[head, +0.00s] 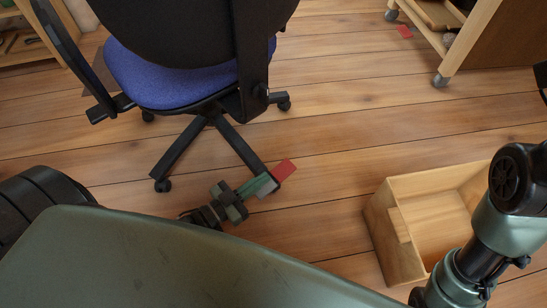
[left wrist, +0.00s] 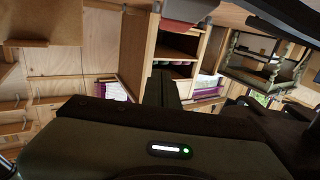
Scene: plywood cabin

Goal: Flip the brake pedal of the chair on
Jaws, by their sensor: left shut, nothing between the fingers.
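The office chair has a blue seat (head: 175,75), a black back and a black star base (head: 190,145) on casters, at the upper left of the head view. A flat red pedal (head: 285,169) sits at the outer end of the base leg that points toward me. My left gripper (head: 264,185) is shut and empty, with its tip right beside the pedal's lower left. I cannot tell whether they touch. The left wrist view shows a dark green finger (left wrist: 161,88) pointing away. My right arm shows at the lower right of the head view, but its gripper is out of view.
An open wooden box (head: 390,225) stands on the plank floor at the right, beside my right arm. A wooden cart (head: 460,40) on casters is at the upper right. A wooden shelf (head: 30,50) is at the upper left. The floor between chair and box is clear.

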